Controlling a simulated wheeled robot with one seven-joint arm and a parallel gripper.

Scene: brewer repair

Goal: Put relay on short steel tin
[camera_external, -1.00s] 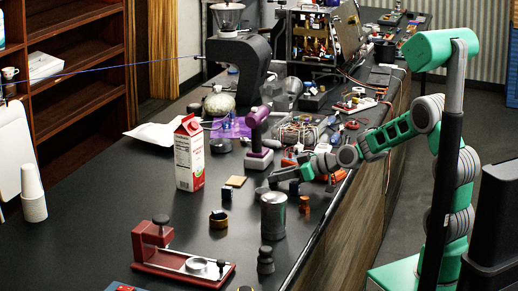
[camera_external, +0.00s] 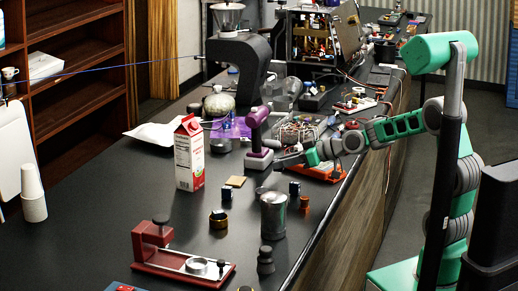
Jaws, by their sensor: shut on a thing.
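My gripper (camera_external: 279,164) is over the counter, just right of the purple-handled tool's grey base. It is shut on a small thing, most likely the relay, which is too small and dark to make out. A low, round steel container (camera_external: 221,146) left of the purple tool may be the short steel tin. A taller steel vessel (camera_external: 272,214) stands nearer the camera, apart from my gripper. Small dark blue blocks stand on the counter, one by the wooden square (camera_external: 227,194) and one behind the steel vessel (camera_external: 295,188).
A milk carton (camera_external: 188,155) and the purple-handled tool (camera_external: 257,130) stand upright near my gripper. An orange tray (camera_external: 326,172) lies under my arm by the counter edge. A red press (camera_external: 180,255) stands in front.

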